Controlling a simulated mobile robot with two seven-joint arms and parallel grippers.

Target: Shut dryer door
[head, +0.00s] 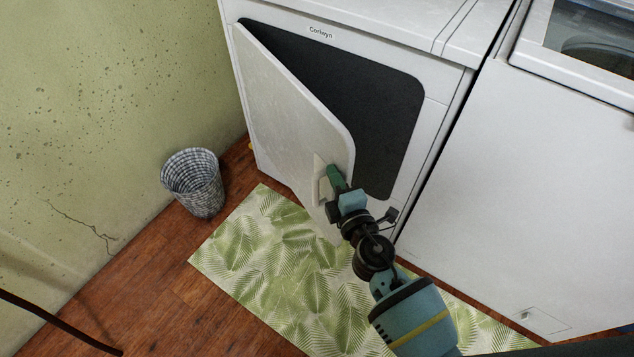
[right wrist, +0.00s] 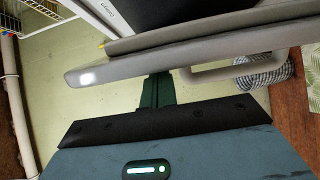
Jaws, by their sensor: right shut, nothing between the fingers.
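Whether the fingers touch the door is unclear. My left gripper is out of view.
A second white appliance (head: 530,180) stands close at the dryer's right. A woven basket (head: 196,185) stands on the wooden floor by the green wall. A leaf-patterned mat (head: 270,255) lies in front of the dryer.

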